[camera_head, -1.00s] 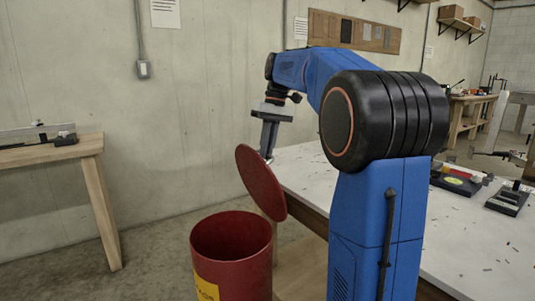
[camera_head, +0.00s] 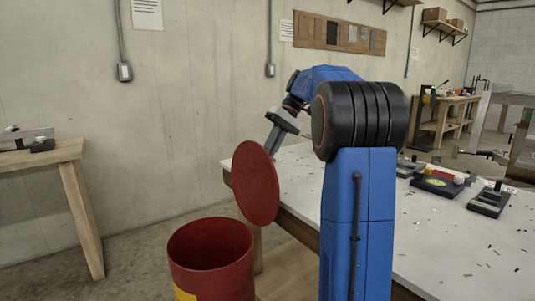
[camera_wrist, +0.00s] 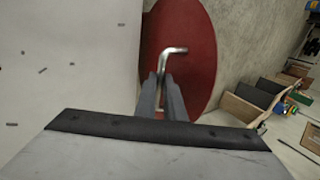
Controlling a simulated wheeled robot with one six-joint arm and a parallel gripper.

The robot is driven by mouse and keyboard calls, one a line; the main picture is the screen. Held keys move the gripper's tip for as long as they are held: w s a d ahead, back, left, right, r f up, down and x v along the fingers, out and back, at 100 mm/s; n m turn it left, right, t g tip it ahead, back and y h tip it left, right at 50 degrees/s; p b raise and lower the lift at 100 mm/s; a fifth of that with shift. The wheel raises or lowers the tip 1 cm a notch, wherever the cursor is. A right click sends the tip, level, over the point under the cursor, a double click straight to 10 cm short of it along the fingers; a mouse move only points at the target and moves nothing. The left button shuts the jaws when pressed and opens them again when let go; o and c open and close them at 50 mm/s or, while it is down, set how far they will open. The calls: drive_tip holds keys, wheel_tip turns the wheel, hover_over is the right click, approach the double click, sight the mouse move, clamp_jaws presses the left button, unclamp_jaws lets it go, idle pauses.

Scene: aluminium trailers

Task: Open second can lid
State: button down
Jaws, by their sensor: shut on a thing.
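A red can (camera_head: 212,258) with a yellow label stands on the floor at the lower middle of the head view, its top uncovered. Its round red lid (camera_head: 255,183) is tilted nearly upright above the can's right rim, near the table edge. In the wrist view the lid (camera_wrist: 200,30) shows behind a bent metal handle (camera_wrist: 166,58). My gripper (camera_wrist: 167,80) is shut on the handle. In the head view my gripper is partly hidden behind the lid, so the grip shows only in the wrist view.
A white-topped workbench (camera_head: 440,235) with scattered bits and several devices is on the right, close to the lid. A wooden table (camera_head: 45,153) stands at the left by the concrete wall. Floor between that table and the can is clear.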

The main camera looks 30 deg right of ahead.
drive_tip(key=shift+f, duration=0.15)
drive_tip(key=c, duration=1.8)
unclamp_jaws()
drive_tip(key=shift+w, duration=0.1)
drive_tip(key=shift+c, duration=0.2)
drive_tip(key=v, duration=0.7)
drive_tip(key=shift+r, duration=0.2)
drive_tip(key=shift+d, duration=0.1)
drive_tip(key=shift+c, duration=0.3)
